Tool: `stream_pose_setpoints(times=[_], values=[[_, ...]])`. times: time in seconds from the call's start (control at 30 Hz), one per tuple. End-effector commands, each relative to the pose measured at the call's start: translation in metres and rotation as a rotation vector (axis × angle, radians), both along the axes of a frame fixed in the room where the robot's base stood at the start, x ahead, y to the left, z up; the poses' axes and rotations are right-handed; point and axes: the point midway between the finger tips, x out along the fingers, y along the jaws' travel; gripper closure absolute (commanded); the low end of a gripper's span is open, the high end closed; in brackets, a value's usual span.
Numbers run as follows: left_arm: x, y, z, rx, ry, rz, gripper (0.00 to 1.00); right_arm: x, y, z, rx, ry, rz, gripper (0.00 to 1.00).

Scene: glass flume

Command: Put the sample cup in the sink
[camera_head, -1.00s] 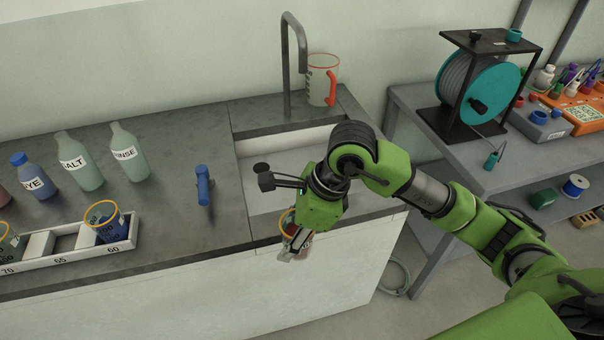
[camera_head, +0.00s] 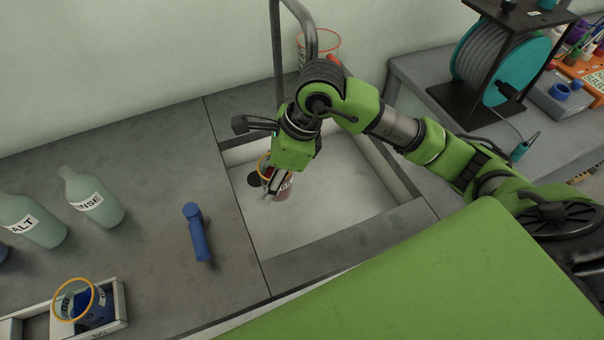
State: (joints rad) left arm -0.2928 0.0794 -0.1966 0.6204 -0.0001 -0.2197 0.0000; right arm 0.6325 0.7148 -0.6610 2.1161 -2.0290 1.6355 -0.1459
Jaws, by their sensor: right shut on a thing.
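My right gripper (camera_head: 273,182) is shut on a small cup with an orange rim, the sample cup (camera_head: 284,189). The gripper points down and holds the cup over the sink (camera_head: 330,212), near its left side. The gripper and wrist hide part of the cup, and I cannot tell whether it touches the sink floor. The cup's contents look dark reddish. My left gripper is not in view.
A grey faucet (camera_head: 276,60) rises behind the sink, close to my right arm. A rack (camera_head: 121,303) holds another orange-rimmed cup (camera_head: 92,308).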

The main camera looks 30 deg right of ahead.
Motion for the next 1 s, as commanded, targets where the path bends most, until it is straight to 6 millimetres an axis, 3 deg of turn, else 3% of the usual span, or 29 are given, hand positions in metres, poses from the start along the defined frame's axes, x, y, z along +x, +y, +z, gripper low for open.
stream_pose_setpoints(times=[0.03,0.17,0.33,0.43,0.63,1.0], values=[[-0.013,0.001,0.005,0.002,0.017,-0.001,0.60,0.005,-0.012,-0.004,-0.003,0.007,-0.009,0.85],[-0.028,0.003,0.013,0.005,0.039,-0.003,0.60,0.022,-0.041,-0.018,-0.002,0.006,-0.009,0.85],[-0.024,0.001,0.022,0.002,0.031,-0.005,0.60,0.039,-0.072,-0.044,-0.001,0.008,-0.006,0.85],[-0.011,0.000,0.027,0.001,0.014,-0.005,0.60,0.047,-0.085,-0.062,0.000,0.007,-0.006,0.85],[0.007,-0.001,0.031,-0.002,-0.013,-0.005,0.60,0.056,-0.098,-0.082,0.000,0.001,-0.002,0.85],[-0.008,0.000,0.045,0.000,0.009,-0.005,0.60,0.059,-0.104,-0.118,0.001,0.002,-0.001,0.85]])
